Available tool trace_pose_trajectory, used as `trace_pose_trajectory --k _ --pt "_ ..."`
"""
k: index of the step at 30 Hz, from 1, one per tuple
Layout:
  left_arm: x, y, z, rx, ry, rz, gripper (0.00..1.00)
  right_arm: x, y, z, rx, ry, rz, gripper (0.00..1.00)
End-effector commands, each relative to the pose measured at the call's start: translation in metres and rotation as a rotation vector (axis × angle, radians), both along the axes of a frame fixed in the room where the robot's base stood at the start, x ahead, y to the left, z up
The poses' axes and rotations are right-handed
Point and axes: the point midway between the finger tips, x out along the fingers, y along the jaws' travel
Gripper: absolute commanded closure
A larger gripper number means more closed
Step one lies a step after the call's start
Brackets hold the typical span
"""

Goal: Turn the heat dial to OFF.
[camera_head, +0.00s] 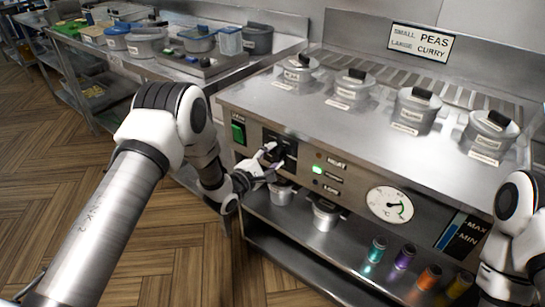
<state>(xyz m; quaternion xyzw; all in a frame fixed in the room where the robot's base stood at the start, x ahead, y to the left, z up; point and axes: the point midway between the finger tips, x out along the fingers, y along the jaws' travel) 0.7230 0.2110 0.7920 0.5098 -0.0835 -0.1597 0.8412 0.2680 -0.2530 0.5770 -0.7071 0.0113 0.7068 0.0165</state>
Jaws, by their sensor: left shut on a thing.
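The heat dial (288,149) is on a dark plate at the left of the range's steel front panel. Its pointer and markings are too small and too covered to read. My left gripper (270,163) reaches it from the front left, with its pale fingers shut on the dial and partly hiding it. My right arm shows at the right edge, but its gripper is out of view.
A green switch (238,132) sits left of the dial. A lit green lamp (318,169) and a round gauge (390,204) are to its right. Lidded pots (347,88) stand on top. Small pots (325,216) and coloured jars (405,257) stand on the shelf below.

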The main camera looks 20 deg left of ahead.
Motion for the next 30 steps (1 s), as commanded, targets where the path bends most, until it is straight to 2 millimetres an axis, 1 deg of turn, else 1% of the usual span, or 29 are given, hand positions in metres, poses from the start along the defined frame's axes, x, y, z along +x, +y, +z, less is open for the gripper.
trace_pose_trajectory --k 9,10,12,20,23,26,29,30 --pt "0.001 0.001 0.001 -0.003 -0.003 0.002 0.86 0.0 0.0 0.0 0.0 0.0 0.0 0.0" --pt "0.001 0.001 0.001 -0.003 -0.003 0.002 0.48 0.0 0.0 0.0 0.0 0.0 0.0 0.0" --pt "0.001 0.001 0.001 -0.003 -0.003 0.002 0.26 0.0 0.0 0.0 0.0 0.0 0.0 0.0" --pt "0.0 0.0 0.0 -0.001 0.0 0.0 0.26 0.0 0.0 0.0 0.0 0.0 0.0 0.0" --pt "-0.003 0.002 0.0 -0.002 0.001 0.001 0.26 0.0 0.0 0.0 0.0 0.0 0.0 0.0" --pt "-0.015 0.007 0.0 -0.002 0.003 0.002 0.26 0.0 0.0 0.0 0.0 0.0 0.0 0.0" --pt "-0.036 0.015 0.001 -0.003 0.003 0.004 0.26 0.0 0.0 0.0 0.0 0.0 0.0 0.0" --pt "-0.046 0.02 0.001 -0.004 0.004 0.005 0.26 0.0 0.0 0.0 0.0 0.0 0.0 0.0"
